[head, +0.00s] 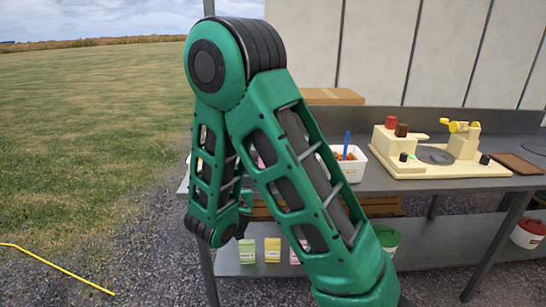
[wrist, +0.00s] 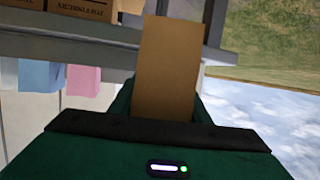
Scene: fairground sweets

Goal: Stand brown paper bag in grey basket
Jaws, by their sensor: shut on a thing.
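The brown paper bag (wrist: 167,68) shows in the wrist view as a plain tan upright rectangle. My gripper (wrist: 162,108) is shut on it, with dark green fingers at its lower sides. The bag's lower end is hidden by the gripper body. In the head view my green arm covers the middle, and the bag cannot be made out there. I cannot make out the grey basket in either view.
A grey metal counter (head: 440,181) holds a cream machine (head: 440,155) and a white tub (head: 350,168). On the lower shelf (head: 420,248) stand a green bag (head: 247,251), a yellow bag (head: 272,251) and a green-lidded tub (head: 387,238). Open grass lies left. Cardboard boxes (wrist: 82,9) show in the wrist view.

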